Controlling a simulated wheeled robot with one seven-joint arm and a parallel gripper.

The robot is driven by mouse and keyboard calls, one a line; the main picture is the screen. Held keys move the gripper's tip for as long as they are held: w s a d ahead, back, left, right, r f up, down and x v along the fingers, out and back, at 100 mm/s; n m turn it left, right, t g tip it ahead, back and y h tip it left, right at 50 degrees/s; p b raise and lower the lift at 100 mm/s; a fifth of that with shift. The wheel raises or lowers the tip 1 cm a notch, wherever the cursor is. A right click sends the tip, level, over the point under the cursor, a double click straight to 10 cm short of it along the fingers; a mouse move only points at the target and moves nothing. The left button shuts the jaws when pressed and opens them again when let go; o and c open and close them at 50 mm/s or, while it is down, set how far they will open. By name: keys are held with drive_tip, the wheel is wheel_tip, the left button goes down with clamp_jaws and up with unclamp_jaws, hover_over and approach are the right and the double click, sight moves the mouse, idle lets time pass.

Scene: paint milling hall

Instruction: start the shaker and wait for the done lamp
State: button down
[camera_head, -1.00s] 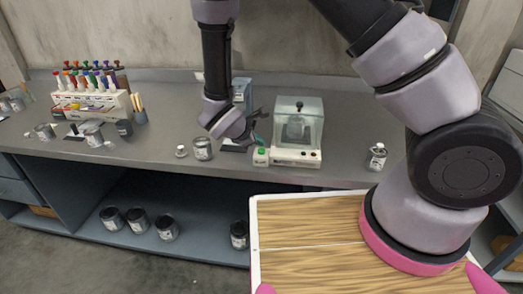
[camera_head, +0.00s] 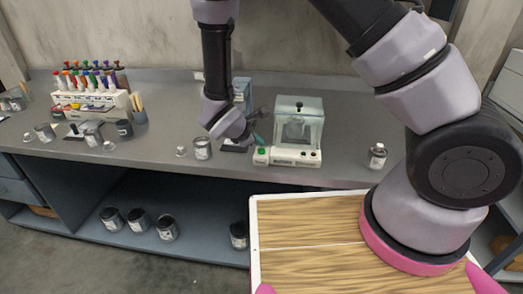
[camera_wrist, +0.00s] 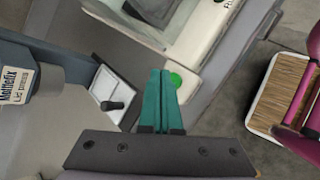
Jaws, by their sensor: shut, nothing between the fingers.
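The shaker (camera_head: 283,155) is a white machine with a clear hood on the bench, right of my gripper. Its green button (camera_head: 262,151) is at the front left, and small dark dots sit at the front right; I cannot tell whether any lamp is lit. My gripper (camera_head: 258,139) is shut and empty, its teal fingertips just beside the button.
A lidded tin (camera_head: 202,149) stands left of my gripper, and a small jar (camera_head: 377,157) right of the shaker. A blue-grey device (camera_head: 242,90) stands partly behind my arm. A rack of coloured bottles (camera_head: 90,103) is at the left. Tins (camera_head: 138,219) stand on the lower shelf.

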drive_tip(key=shift+f, duration=0.1)
idle(0.5)
drive_tip(key=shift+f, duration=0.3)
